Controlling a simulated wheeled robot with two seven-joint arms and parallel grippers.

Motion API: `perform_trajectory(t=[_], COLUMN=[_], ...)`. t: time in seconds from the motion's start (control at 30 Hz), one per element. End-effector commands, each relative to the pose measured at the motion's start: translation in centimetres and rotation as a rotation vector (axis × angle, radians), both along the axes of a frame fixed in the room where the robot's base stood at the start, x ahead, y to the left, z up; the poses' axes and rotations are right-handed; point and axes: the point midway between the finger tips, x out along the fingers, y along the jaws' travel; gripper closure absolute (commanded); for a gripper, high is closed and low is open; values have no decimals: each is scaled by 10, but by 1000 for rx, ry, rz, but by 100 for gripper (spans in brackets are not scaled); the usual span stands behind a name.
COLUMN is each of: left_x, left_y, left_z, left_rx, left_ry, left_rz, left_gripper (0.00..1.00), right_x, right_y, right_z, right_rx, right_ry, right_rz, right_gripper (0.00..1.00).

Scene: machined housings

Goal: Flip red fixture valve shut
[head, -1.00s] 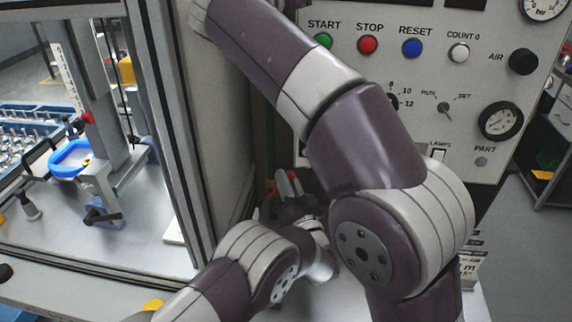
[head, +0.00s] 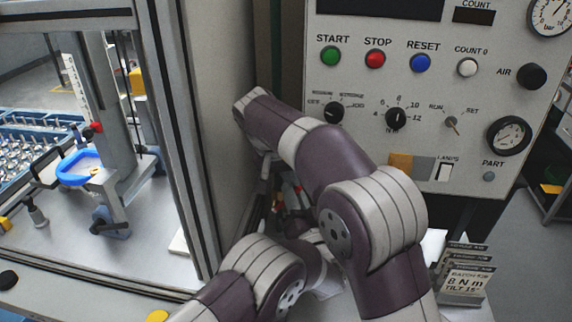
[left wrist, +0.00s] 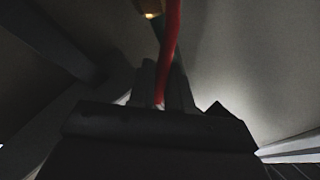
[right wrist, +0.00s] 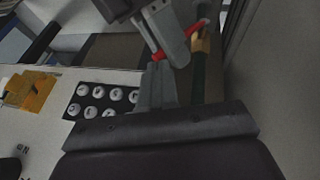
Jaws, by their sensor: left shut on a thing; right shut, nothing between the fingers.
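The red valve lever (left wrist: 170,45) runs from a brass valve body (left wrist: 150,8) down between my left gripper's fingers (left wrist: 160,88), which are shut on it. In the right wrist view, the red lever (right wrist: 195,27) leads from the brass body (right wrist: 203,43) on a dark green pipe to the grey fingers of my left gripper (right wrist: 168,28). My right gripper (right wrist: 158,72) is shut and empty, just below those fingers; I cannot tell whether they touch. In the head view, a bit of red (head: 298,188) shows beside my arms; the valve body is hidden there.
A control panel (head: 440,90) with buttons, knobs and gauges stands at the right. A framed machine enclosure (head: 165,130) is at the left, close to my arms. Small signs (head: 468,270) stand at the lower right. The gap around the pipe is narrow.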

Motion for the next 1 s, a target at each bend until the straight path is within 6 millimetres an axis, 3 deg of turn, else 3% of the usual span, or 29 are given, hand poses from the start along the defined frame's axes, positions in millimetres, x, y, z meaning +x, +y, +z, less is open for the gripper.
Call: perform_trajectory(t=[0.87,0.9,0.93,1.0], left_x=[0,1,1,0], left_y=[2,2,2,2], left_z=[2,2,2,2], left_rx=[-4,-5,-5,-5], left_ry=[-6,-7,-6,-6], left_rz=[6,7,6,6], left_gripper=[100,72,67,67], right_x=[2,2,2,2], right_y=[-18,-18,-18,-18], right_z=[-22,-22,-22,-22], right_rx=[-6,-7,-7,-6], right_ry=[7,8,9,8], right_rz=[-2,-3,-3,-3], right_gripper=[100,100,100,100])
